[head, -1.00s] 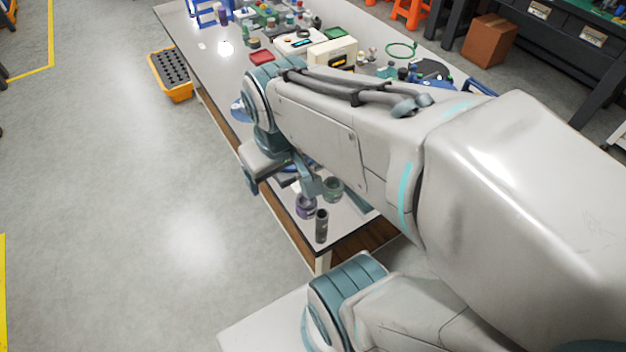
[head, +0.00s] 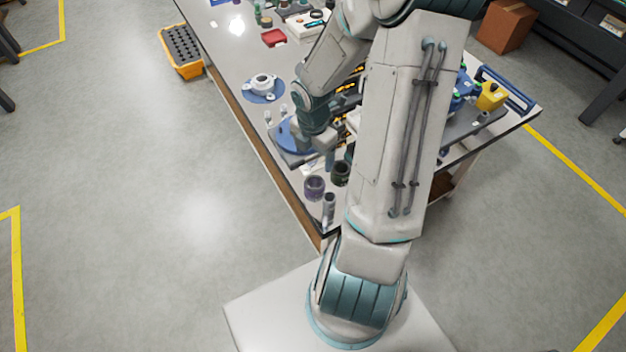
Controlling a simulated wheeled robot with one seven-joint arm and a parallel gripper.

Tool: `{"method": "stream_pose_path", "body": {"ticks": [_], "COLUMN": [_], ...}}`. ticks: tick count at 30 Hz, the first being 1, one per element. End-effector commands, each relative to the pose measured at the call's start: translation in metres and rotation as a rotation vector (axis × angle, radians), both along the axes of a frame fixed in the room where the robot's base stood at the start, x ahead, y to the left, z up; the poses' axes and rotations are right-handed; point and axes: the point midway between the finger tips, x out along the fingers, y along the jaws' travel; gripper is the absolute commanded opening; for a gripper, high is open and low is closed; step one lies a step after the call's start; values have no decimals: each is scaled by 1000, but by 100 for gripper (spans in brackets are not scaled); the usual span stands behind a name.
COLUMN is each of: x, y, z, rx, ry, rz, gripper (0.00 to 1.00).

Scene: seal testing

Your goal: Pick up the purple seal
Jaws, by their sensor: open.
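The purple seal (head: 314,188) is a short, dark-topped round piece standing near the front corner of the long table, on its left side. My gripper (head: 329,162) is open, just behind the purple seal in the head view and apart from it in the picture. The fingertips are small and partly hidden by my own wrist, and their height above the table is hard to tell. Nothing shows held in the jaws.
A dark green round piece (head: 341,174) stands close to the right of the purple seal. A grey cylinder (head: 328,208) stands in front. A white flanged part on a blue disc (head: 263,88) lies farther back.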

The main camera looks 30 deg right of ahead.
Motion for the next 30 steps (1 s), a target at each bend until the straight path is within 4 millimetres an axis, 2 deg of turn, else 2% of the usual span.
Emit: {"method": "stream_pose_path", "body": {"ticks": [5, 15, 23, 30], "x": [2, 2, 3, 4], "y": [0, 0, -1, -4], "z": [-17, -80, -98, -132], "rx": [25, 23, 22, 23], "ry": [-2, 0, -3, 0], "rz": [66, 68, 66, 68], "gripper": [80, 80, 80, 80]}}
